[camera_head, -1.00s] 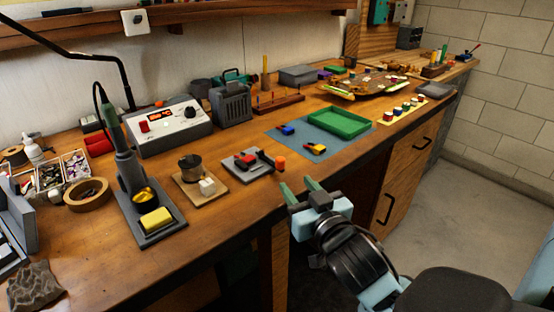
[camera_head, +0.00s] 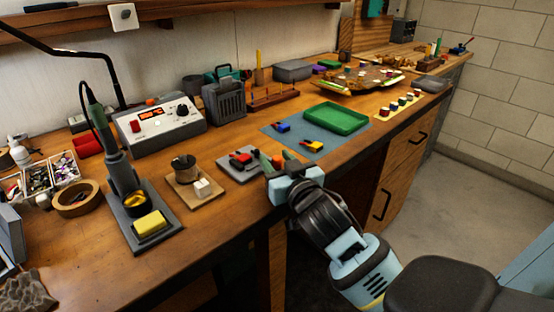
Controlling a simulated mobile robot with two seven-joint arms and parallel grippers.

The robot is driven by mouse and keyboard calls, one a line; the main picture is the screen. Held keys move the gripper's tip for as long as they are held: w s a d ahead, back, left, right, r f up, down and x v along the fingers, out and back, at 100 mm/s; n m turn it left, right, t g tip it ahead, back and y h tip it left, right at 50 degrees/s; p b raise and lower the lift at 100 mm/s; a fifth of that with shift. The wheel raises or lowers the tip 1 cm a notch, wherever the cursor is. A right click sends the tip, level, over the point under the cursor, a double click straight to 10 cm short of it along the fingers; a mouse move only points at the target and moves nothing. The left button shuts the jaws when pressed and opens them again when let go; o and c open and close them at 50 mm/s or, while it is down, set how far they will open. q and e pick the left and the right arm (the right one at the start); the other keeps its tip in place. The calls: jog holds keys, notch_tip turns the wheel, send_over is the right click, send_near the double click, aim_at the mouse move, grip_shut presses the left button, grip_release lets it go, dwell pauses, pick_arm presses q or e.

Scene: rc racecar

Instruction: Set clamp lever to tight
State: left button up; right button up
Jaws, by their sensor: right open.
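A grey clamp plate (camera_head: 233,173) lies near the bench's front edge, with dark blocks and a red part (camera_head: 242,157) on it. A dark lever with an orange knob (camera_head: 277,161) is at its right side. My right gripper (camera_head: 278,158) is open, with its green fingertips on either side of the orange knob in the picture. I cannot tell whether they touch the knob. The gripper and fingers hide part of the lever. My left gripper is not in view.
Left of the plate are a wooden board (camera_head: 180,192) with a dark cup and white cube, and a soldering iron stand (camera_head: 163,235) with a yellow sponge. Right of it, a blue mat (camera_head: 274,138) holds small cars and a green tray (camera_head: 337,128). The bench front edge is close to my gripper.

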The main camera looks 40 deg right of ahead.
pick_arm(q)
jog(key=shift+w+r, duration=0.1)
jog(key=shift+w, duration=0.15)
pick_arm(e)
jog(key=shift+w, duration=0.3)
grip_shut()
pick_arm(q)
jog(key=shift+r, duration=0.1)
pick_arm(e)
jog(key=shift+d, duration=0.1)
